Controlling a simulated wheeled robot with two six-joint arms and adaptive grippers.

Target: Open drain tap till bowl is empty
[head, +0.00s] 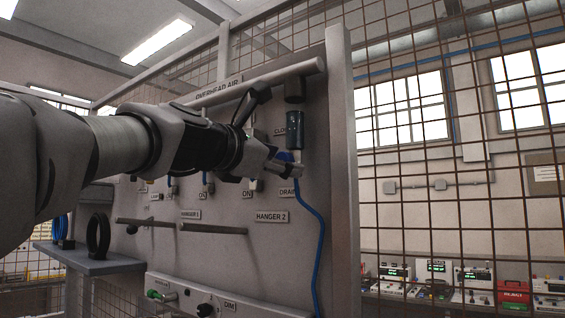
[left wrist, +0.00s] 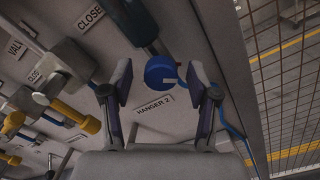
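The drain tap is a round blue knob (left wrist: 160,70) with a light pointer mark, below the filter bowl. In the head view the knob (head: 284,156) is partly hidden by my left gripper (head: 287,167). The bowl is a dark cylinder (head: 295,128) hanging under the overhead pipe; it also shows in the left wrist view (left wrist: 137,18). In the left wrist view my left gripper (left wrist: 160,82) is open, with the knob between its fingers and gaps on both sides. I cannot tell the bowl's water level. My right gripper is not in view.
A blue hose (head: 320,240) runs down from the tap. The panel carries a HANGER 2 label (head: 271,216) and hanger rods (head: 215,229). Yellow-handled valves (left wrist: 65,108) are at left in the wrist view. A wire mesh fence (head: 450,200) stands at right.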

